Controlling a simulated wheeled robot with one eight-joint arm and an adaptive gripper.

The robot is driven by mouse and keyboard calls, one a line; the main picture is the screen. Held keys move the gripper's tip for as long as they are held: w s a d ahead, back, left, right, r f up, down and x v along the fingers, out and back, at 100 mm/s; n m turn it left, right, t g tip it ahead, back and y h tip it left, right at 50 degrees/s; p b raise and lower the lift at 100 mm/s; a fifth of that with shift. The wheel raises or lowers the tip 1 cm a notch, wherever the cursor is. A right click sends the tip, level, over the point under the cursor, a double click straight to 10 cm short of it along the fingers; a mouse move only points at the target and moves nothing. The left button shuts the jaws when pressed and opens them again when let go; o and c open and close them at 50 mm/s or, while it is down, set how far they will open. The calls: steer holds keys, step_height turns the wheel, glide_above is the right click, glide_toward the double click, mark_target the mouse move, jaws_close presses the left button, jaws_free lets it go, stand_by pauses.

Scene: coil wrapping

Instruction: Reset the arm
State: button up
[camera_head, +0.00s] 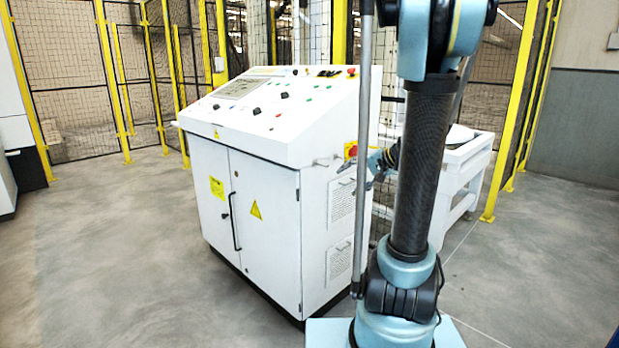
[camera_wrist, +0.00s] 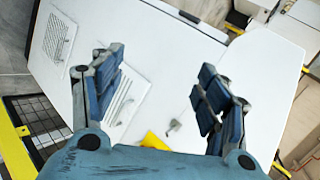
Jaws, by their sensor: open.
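My gripper (camera_wrist: 160,95) shows in the wrist view with its two blue fingers spread apart and nothing between them. Past the fingers is the white side of the control cabinet (camera_wrist: 160,50), with printed label sheets and a small metal handle (camera_wrist: 175,127). In the head view my arm rises on the right, and part of my gripper (camera_head: 378,168) shows beside the cabinet's right side, close to the red and yellow switch (camera_head: 350,151). The arm's dark link hides part of it. I cannot tell whether the gripper touches the cabinet.
The white control cabinet (camera_head: 250,200) with a sloped button panel (camera_head: 275,103) stands left of my arm. A white table frame (camera_head: 462,180) stands behind the arm at right. Yellow-posted mesh fencing (camera_head: 75,110) encloses the back. The grey floor (camera_head: 100,260) is clear at left.

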steer(key=s+d+f+n+g+h, duration=0.1)
steer(key=s+f+h, duration=0.2)
steer(key=s, duration=0.6)
steer(key=s+d+f+n+g+h, duration=0.1)
steer(key=s+f+n+h, duration=0.1)
steer(key=s, duration=0.7)
steer(key=s+d+f+n+g+h, duration=0.1)
steer(key=s+d+f+n+h, duration=0.1)
steer(key=s+f, duration=0.4)
steer(key=s+h, duration=0.1)
steer(key=s, duration=0.3)
steer(key=shift+g+h, duration=0.4)
steer(key=shift+s, duration=0.1)
steer(key=shift+w+f, duration=0.15)
steer(key=shift+w, duration=0.25)
